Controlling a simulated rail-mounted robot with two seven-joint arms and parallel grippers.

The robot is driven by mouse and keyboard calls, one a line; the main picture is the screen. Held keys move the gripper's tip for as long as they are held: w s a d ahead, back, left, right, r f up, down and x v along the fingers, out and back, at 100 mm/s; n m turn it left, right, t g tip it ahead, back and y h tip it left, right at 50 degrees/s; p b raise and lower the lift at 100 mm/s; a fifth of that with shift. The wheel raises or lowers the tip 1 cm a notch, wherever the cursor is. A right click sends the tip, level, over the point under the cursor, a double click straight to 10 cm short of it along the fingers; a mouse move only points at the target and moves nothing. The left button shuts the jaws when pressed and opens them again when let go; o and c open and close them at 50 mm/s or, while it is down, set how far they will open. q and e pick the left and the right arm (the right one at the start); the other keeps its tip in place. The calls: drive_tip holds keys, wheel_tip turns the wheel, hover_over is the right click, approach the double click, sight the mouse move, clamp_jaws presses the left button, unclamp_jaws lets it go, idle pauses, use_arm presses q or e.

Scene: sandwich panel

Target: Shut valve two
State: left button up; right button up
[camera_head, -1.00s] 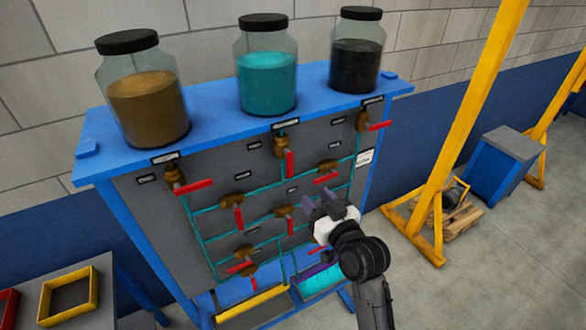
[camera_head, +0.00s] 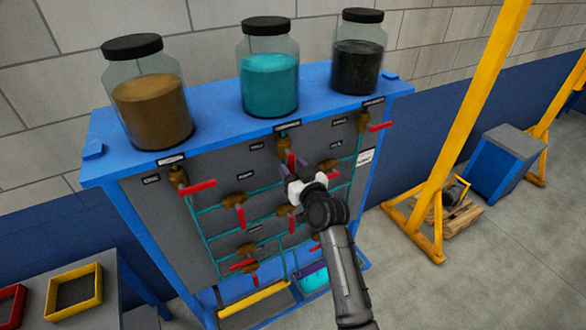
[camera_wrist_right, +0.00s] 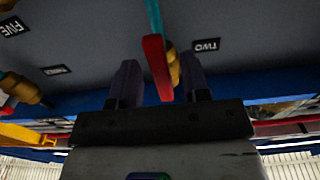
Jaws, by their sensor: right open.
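Valve two has a brass body (camera_head: 283,146) and a red lever (camera_head: 291,160), high in the middle of the panel, below the teal jar. The lever hangs down, in line with its pipe. My right gripper (camera_head: 294,169) is open at this lever. In the right wrist view the red lever (camera_wrist_right: 156,66) lies between the two dark fingers of the right gripper (camera_wrist_right: 162,84), with gaps on both sides. The brass body (camera_wrist_right: 173,68) and an upside-down "TWO" label (camera_wrist_right: 206,45) show beside it. Whether a finger touches the lever I cannot tell. My left gripper is out of view.
Other red-levered valves sit close by: one upper left (camera_head: 197,187), one upper right (camera_head: 380,126), several lower down. Three jars (camera_head: 150,105) stand on the blue top shelf (camera_head: 212,105). A yellow frame (camera_head: 463,110) stands to the right.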

drive_tip(key=shift+w, duration=0.1)
clamp_jaws()
idle(0.4)
